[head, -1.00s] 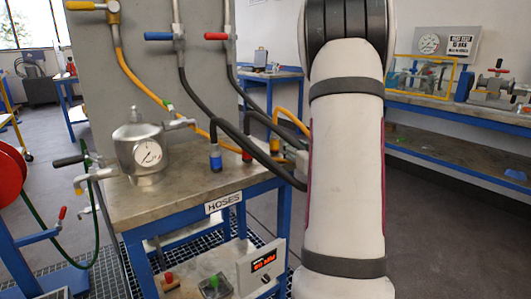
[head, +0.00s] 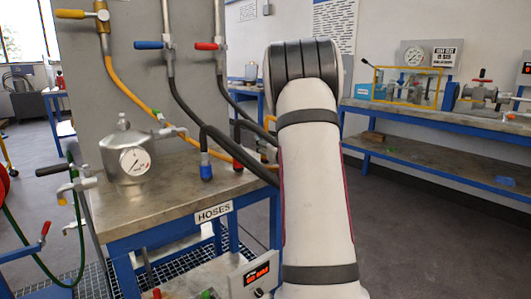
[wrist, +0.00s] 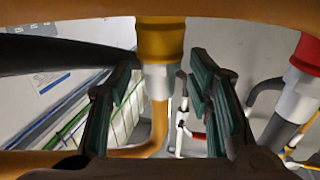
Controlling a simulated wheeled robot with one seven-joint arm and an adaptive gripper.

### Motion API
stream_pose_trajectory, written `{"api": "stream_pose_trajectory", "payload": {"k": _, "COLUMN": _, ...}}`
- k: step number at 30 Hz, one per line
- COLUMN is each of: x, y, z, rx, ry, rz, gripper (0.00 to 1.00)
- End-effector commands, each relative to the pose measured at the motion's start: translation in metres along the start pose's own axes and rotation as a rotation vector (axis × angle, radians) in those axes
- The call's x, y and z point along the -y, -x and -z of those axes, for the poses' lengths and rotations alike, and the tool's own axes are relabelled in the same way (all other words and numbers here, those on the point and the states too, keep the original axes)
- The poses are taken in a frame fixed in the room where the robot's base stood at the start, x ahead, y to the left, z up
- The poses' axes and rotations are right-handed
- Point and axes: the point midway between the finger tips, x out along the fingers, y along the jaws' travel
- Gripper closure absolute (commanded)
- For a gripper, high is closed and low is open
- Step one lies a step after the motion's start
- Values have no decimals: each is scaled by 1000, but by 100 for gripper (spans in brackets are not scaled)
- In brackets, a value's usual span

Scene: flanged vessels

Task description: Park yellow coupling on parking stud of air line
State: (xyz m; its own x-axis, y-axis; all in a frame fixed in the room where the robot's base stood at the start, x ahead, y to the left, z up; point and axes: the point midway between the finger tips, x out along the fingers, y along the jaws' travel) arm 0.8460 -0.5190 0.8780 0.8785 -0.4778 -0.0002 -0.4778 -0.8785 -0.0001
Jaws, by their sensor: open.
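In the wrist view the yellow coupling (wrist: 160,42) hangs between the fingers of my gripper (wrist: 165,80), with a pale metal collar and an orange hose (wrist: 158,125) below it. The fingers are open, one on each side of the collar; I cannot tell whether either touches it. In the head view my arm hides the yellow coupling and most of my gripper. A yellow-orange hose (head: 121,83) runs down from a yellow-handled valve (head: 85,14) on the grey panel and passes behind the black hoses. I cannot make out a parking stud for certain.
A red coupling (wrist: 308,55) is close on the right in the wrist view. A blue coupling (head: 206,171) stands on the bench (head: 160,203) marked HOSES. A gauge vessel (head: 130,160) stands left on it. Black hoses (head: 183,92) cross near my arm.

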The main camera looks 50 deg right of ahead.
Motion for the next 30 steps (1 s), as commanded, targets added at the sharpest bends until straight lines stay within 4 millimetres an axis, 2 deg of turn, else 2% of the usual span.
{"api": "stream_pose_trajectory", "payload": {"k": 3, "x": 0, "y": -10, "z": 0, "rx": 0, "ry": 1, "rz": 0, "gripper": 53}}
{"api": "stream_pose_trajectory", "payload": {"k": 11, "x": 0, "y": -11, "z": 1, "rx": 0, "ry": 1, "rz": 0, "gripper": 56}}
{"api": "stream_pose_trajectory", "payload": {"k": 15, "x": 0, "y": -11, "z": 1, "rx": 0, "ry": 1, "rz": 0, "gripper": 87}}
{"api": "stream_pose_trajectory", "payload": {"k": 17, "x": 0, "y": -11, "z": 1, "rx": 0, "ry": 1, "rz": 0, "gripper": 100}}
{"api": "stream_pose_trajectory", "payload": {"k": 26, "x": 0, "y": -11, "z": 2, "rx": -1, "ry": 1, "rz": -1, "gripper": 100}}
{"api": "stream_pose_trajectory", "payload": {"k": 30, "x": 0, "y": -11, "z": 8, "rx": -3, "ry": 1, "rz": -1, "gripper": 100}}
